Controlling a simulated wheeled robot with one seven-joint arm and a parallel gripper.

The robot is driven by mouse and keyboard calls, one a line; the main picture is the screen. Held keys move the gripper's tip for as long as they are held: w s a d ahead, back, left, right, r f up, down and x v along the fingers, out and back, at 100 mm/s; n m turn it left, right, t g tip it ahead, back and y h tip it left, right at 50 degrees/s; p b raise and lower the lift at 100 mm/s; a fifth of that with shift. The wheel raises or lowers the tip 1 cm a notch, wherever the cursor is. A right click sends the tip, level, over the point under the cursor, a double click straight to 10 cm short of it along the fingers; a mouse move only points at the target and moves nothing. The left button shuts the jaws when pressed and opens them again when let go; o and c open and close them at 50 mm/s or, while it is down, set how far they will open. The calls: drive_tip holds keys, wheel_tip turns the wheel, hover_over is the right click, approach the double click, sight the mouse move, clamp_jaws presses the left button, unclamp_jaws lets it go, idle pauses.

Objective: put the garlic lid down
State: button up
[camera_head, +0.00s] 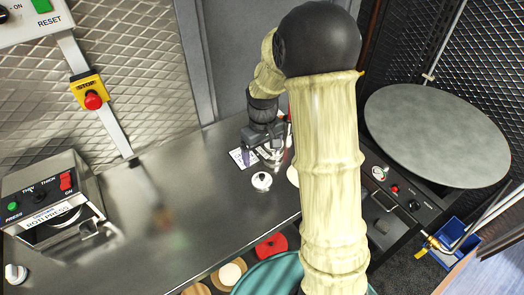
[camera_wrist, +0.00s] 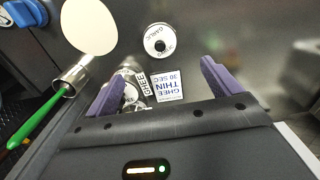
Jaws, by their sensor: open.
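In the head view my gripper (camera_head: 266,142) is low over the counter, behind the lid, partly hidden by my arm.
A metal container labelled GHEE (camera_wrist: 134,92) and a GHEE THIN card (camera_wrist: 170,88) show between the fingers. A pale disc (camera_wrist: 90,26) and a metal cup (camera_wrist: 74,76) with a green handle are at left. The steel counter (camera_head: 190,210) is clear left of the lid.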

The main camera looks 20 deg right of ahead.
idle(0.4)
drive_tip(key=s+r+m+t, duration=0.2)
drive_tip(key=s+r, duration=0.3)
drive_tip(key=s, duration=0.9)
drive_tip(key=shift+s+m+t, duration=0.25)
drive_tip(key=shift+m+t, duration=0.05)
drive_tip(key=shift+m, duration=0.6)
